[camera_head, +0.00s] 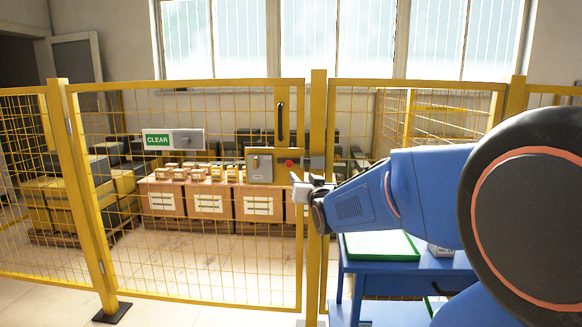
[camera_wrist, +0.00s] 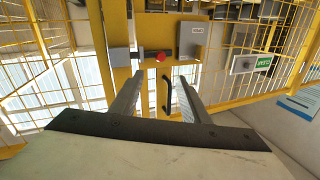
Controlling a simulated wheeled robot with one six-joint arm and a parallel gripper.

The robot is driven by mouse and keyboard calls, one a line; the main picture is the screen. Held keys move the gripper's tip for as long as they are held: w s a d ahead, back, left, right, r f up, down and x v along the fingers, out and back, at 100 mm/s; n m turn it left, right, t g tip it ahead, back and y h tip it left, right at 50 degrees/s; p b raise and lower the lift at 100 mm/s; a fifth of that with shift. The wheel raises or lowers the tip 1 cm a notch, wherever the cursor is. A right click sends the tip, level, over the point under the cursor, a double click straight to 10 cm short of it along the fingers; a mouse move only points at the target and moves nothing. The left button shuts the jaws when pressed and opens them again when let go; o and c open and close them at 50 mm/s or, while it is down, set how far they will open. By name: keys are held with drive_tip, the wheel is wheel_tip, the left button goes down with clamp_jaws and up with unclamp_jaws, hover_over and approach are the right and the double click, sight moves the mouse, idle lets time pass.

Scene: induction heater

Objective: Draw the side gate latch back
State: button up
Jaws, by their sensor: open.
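The side gate (camera_head: 190,270) is a yellow mesh frame and stands closed against its post (camera_head: 317,110). Its latch has a red knob (camera_head: 289,163) beside a grey box (camera_head: 262,166), and a dark block (camera_head: 317,163) sits on the post. My gripper (camera_head: 299,187) is just below and right of the knob in the head view. In the wrist view, my open gripper (camera_wrist: 159,77) has empty space between its fingers. The red knob (camera_wrist: 161,56) lies beyond the fingertips, roughly centred between them, apart from both. A grey bar joins the knob side to the block (camera_wrist: 120,55).
A black pull handle (camera_head: 280,121) is on the gate above the latch. A CLEAR sign plate (camera_head: 173,139) hangs on the mesh. A blue table (camera_head: 400,275) with a green-rimmed tray (camera_head: 381,246) stands right of the post. Boxes (camera_head: 208,204) stand behind the gate.

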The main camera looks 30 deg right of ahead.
sight(290, 164)
drive_tip(key=x, duration=1.6)
drive_tip(key=shift+w, duration=0.15)
